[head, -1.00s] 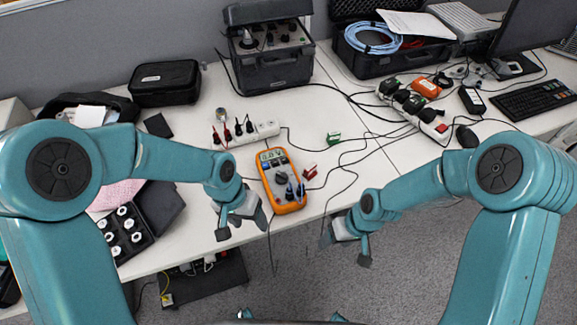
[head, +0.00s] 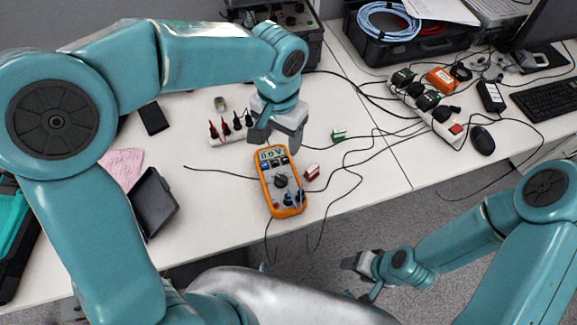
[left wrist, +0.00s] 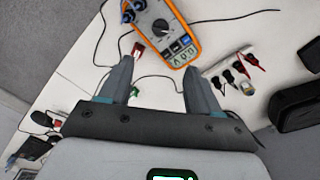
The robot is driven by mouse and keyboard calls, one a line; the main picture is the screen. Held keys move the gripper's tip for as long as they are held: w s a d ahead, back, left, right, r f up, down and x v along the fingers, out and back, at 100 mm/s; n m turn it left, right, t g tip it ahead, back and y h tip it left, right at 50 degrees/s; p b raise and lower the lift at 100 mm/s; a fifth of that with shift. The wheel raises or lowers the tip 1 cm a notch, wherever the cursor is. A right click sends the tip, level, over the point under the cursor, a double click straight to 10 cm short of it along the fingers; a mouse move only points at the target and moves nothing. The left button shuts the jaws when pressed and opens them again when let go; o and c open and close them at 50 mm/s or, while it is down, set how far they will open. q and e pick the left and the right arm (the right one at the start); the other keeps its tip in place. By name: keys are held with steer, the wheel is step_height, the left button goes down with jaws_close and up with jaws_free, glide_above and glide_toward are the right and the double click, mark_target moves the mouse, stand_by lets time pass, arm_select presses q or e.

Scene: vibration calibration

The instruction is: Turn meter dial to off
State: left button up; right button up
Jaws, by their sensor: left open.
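The orange multimeter (head: 293,208) lies face up on the white table, its display at the far end and a dark round dial (head: 281,181) in its middle. My left gripper (head: 276,138) is above the table just beyond the display end of the meter. In the left wrist view the meter (left wrist: 193,41) is at the top, with its dial (left wrist: 160,26) facing the camera, and the open left fingers (left wrist: 157,75) are apart with nothing between them. My right gripper (head: 362,276) is low, off the table's front edge; its fingers are too small to read.
A red clip (head: 312,172) and a green connector (head: 339,135) lie right of the meter. Thin black cables cross the table. A dark flat case (head: 153,203) stands left; the table between is mostly clear.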

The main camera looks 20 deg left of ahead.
mark_target(281, 177)
arm_select(q)
steer(key=f, duration=1.5)
steer(key=shift+s+a+b, duration=0.15)
steer(key=shift+s+b, duration=0.15)
steer(key=shift+f, duration=0.5)
steer(key=c, duration=1)
steer(key=shift+w+f+n+b, duration=0.2)
steer(key=shift+n+b, duration=0.5)
steer(key=shift+b, duration=0.55)
steer(key=shift+c, duration=0.2)
steer(key=shift+s+r+n+b, duration=0.1)
steer(key=shift+r+n+b, duration=0.1)
steer(key=shift+n+b, duration=0.25)
steer(key=o, duration=1)
